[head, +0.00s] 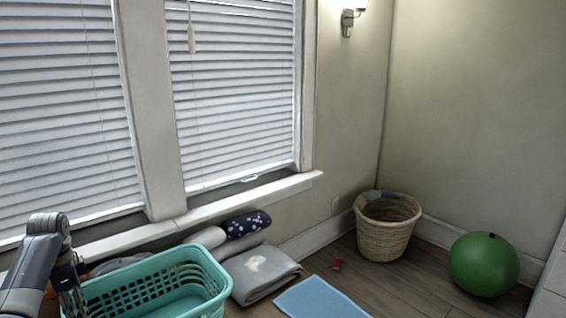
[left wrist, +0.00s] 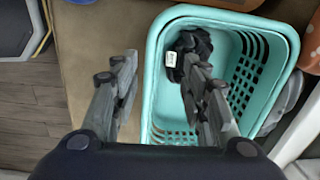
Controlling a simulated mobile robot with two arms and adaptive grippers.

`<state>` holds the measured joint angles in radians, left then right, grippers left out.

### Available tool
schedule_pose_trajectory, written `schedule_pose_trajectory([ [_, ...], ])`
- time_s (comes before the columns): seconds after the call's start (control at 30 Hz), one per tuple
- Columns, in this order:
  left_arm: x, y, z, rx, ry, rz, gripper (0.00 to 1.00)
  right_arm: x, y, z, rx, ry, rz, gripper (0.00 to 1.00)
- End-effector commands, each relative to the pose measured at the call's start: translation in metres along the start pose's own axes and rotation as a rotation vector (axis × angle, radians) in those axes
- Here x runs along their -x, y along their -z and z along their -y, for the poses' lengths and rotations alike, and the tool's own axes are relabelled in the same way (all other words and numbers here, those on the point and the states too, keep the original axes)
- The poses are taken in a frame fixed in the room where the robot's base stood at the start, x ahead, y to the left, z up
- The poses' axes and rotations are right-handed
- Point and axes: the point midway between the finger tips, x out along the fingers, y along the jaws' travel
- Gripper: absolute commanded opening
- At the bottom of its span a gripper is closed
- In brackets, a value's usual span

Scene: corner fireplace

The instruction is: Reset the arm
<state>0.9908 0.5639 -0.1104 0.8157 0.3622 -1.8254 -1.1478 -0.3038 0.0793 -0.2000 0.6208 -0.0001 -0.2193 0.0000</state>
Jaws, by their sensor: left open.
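My left arm enters at the lower left of the head view, and my left gripper (head: 70,292) hangs at the near left end of a teal plastic laundry basket (head: 212,286). A dark item with a white label (left wrist: 187,50) lies inside the basket, partly hidden behind the right-hand finger. My right gripper is not in view.
A folded grey blanket (head: 262,272) and rolled cushions (head: 246,224) lie beside the basket, below the window sill (head: 250,200). A blue mat (head: 318,300), a small red object (head: 337,265), a wicker basket (head: 385,232) and a green ball (head: 483,265) are on the wooden floor.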

Motion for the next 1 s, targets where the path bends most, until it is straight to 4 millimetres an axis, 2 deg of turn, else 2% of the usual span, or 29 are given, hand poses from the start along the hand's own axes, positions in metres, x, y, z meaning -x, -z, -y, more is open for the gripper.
schedule_pose_trajectory([
  [0.23, -0.038, 0.015, -0.024, 0.012, 0.043, 0.043, 0.41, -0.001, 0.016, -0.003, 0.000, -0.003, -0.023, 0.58],
  [0.37, -0.064, 0.025, -0.045, 0.023, 0.072, 0.062, 0.41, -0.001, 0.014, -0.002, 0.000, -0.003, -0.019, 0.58],
  [0.47, -0.089, 0.034, -0.070, 0.034, 0.100, 0.069, 0.41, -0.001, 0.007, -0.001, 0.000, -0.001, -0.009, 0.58],
  [0.57, -0.118, 0.044, -0.109, 0.054, 0.130, 0.063, 0.41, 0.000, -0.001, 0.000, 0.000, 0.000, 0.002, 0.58],
  [0.73, -0.158, 0.054, -0.191, 0.116, 0.166, 0.011, 0.41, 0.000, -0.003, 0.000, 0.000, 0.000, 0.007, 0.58],
  [0.87, -0.172, 0.053, -0.258, 0.189, 0.172, -0.052, 0.41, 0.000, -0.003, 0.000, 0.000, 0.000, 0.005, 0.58],
  [1.0, -0.171, 0.046, -0.328, 0.294, 0.159, -0.131, 0.41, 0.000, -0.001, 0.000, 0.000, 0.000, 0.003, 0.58],
])
